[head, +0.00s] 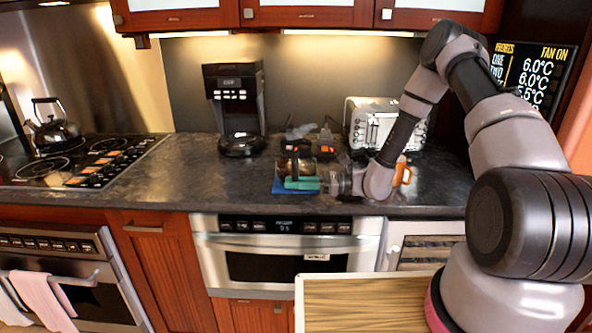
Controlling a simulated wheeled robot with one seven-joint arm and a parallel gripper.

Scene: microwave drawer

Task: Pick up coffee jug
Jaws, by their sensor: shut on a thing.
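The coffee jug (300,160) looks like a small glass vessel with dark sides. It stands at the middle of the dark counter, right of the coffee maker. My gripper (302,183) reaches in from the right, low over the counter, and is shut on the jug. Its teal fingers cover the jug's lower front. I cannot tell whether the jug's base touches the counter.
A flat blue item (282,187) lies under the fingers. The black coffee maker (236,100) stands left, a toaster (372,122) behind right, and an orange mug (405,173) beside my arm. Small dark items (325,140) lie behind the jug. Counter space to the left is clear.

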